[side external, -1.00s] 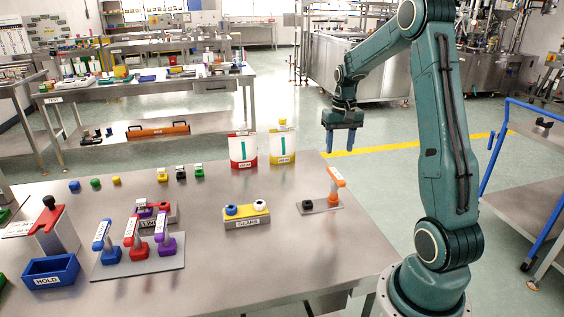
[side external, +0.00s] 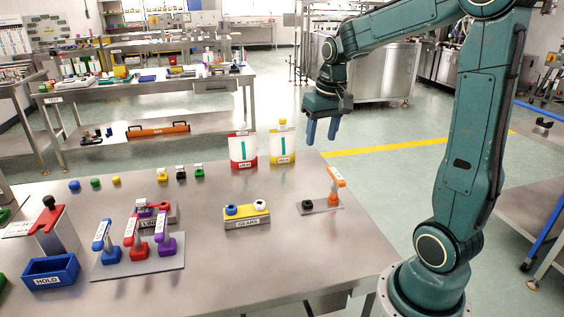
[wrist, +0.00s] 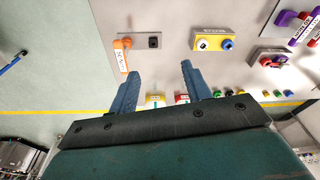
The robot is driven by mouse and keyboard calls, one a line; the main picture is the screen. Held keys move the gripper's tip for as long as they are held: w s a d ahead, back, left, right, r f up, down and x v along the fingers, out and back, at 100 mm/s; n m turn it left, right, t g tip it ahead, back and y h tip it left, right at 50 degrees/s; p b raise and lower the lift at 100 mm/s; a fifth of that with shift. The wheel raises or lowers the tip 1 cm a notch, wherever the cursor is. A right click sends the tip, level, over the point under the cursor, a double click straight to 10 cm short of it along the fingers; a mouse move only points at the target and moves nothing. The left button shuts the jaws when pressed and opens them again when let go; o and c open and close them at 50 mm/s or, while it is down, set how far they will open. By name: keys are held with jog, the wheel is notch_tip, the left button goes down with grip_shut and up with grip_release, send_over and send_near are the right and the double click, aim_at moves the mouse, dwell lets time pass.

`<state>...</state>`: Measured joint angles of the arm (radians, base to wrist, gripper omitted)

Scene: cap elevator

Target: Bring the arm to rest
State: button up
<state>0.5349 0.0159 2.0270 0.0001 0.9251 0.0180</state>
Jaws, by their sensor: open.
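My gripper (side external: 321,130) hangs in the air at the upper middle of the side view, beyond the far right corner of the steel table (side external: 330,250). Its two blue fingers point down and are apart, with nothing between them. In the wrist view my gripper (wrist: 160,82) also shows open and empty, with the table top (wrist: 190,75) behind its fingers. It touches nothing.
A blue-railed cart (side external: 545,225) is at right.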

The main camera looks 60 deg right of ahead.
jog(key=s+a+r+n+t, duration=0.1)
jog(key=s+a+n+t, duration=0.1)
jog(key=s+a, duration=0.4)
jog(key=s+a+r+n+t+y, duration=0.1)
jog(key=s+a+r+n, duration=0.1)
jog(key=s+a+n, duration=0.2)
jog(key=shift+s+a+t, duration=0.4)
jog(key=shift+s+a, duration=1.25)
jog(key=shift+a, duration=2.55)
jog(key=shift+r, duration=0.1)
